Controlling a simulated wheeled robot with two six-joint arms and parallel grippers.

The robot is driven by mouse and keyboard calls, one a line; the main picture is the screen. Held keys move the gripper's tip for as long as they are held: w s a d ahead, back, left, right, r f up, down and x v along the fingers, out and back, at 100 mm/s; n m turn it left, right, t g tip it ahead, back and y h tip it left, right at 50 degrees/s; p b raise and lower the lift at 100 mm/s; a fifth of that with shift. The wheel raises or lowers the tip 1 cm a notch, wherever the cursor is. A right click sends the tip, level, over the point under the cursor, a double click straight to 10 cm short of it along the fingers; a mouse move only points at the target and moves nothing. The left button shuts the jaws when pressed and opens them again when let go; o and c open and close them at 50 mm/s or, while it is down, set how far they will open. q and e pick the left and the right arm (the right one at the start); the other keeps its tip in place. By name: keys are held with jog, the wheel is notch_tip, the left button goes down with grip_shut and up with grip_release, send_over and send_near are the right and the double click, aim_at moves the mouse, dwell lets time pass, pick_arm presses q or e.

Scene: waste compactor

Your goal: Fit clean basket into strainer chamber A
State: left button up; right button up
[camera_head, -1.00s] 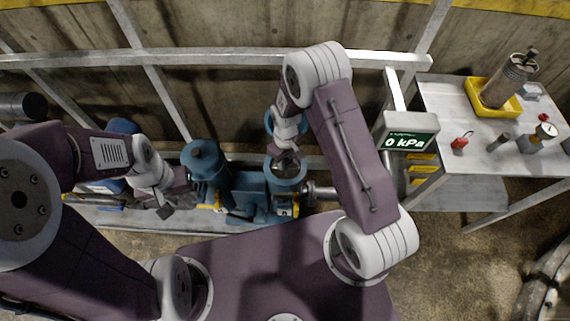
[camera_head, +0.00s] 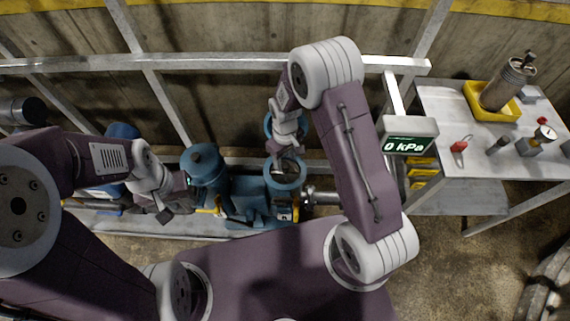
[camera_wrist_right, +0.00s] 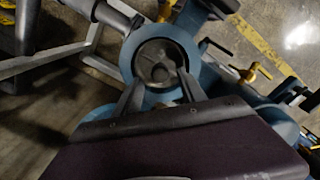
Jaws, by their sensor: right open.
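A blue strainer chamber (camera_head: 285,183) with an open round top stands near the middle of the head view; I see no label telling whether it is A. My right gripper (camera_head: 279,163) is at its far rim, open. In the right wrist view the open fingers (camera_wrist_right: 158,97) point at this chamber (camera_wrist_right: 130,52). Inside its mouth is a pale ring with a dark shape; I cannot tell whether that is a basket. A metal mesh-like cylinder (camera_head: 508,86) leans in the yellow tray (camera_head: 484,108). My left gripper (camera_head: 176,200) is left of the blue housing; its jaw opening is unclear.
A capped blue housing (camera_head: 205,165) stands left of the open chamber. A grey table (camera_head: 470,150) at right holds the tray, a red item (camera_head: 459,146) and a gauge (camera_head: 544,134). A display (camera_head: 408,135) reads 0 kPa. A metal rail (camera_head: 230,62) runs behind.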

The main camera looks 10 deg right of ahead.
notch_tip(320, 180, up, 8)
jog(key=s+d+r+m, duration=0.2)
jog(key=s+d+m, duration=0.1)
jog(key=s, duration=0.3)
jog(key=s+d+r+m+t, duration=0.1)
jog(key=s+d+r+m, duration=0.1)
jog(key=s, duration=0.5)
jog(key=shift+d+r+m, duration=0.2)
jog(key=shift+d+m, duration=0.2)
jog(key=shift+m, duration=0.1)
jog(key=shift+s, duration=0.15)
